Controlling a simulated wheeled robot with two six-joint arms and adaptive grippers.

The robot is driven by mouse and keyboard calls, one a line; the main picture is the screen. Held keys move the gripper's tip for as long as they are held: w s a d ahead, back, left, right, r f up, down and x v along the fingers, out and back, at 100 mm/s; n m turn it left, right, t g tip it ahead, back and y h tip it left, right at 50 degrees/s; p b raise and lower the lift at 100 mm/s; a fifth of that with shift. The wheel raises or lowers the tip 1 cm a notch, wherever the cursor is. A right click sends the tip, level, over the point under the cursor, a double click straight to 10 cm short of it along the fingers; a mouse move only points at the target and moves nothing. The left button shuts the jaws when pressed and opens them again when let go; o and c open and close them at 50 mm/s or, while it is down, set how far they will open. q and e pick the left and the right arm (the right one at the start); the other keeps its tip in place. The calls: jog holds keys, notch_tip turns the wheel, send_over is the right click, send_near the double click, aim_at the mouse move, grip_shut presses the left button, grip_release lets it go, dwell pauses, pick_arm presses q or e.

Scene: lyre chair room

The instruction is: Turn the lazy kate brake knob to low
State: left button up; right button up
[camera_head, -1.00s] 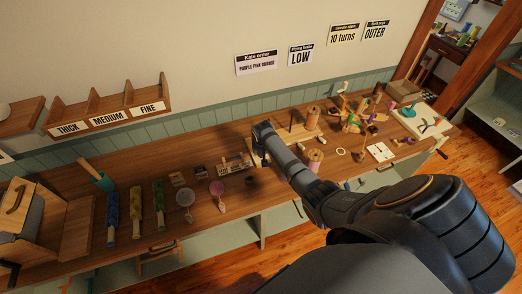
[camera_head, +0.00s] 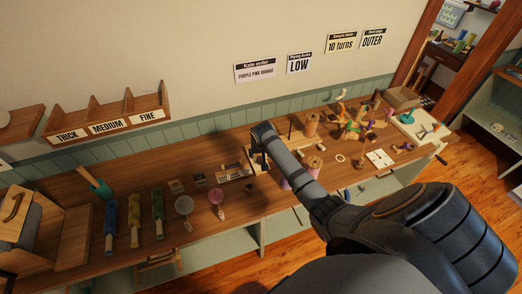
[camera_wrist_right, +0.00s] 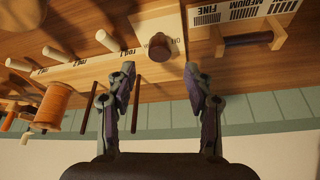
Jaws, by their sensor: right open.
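In the head view the right gripper (camera_head: 259,160) is over the kate's left end, and the arm hides part of the kate. My left gripper is not in view.
A wall sign (camera_head: 299,63) reads LOW. An orange thread spool (camera_wrist_right: 55,105) stands at the left in the wrist view. A small rack labelled MEDIUM and FINE (camera_wrist_right: 247,40) is close to the right finger. Spools and tools crowd the bench's right part.

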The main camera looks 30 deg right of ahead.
jog(key=v, duration=0.7)
jog(key=shift+f, duration=0.1)
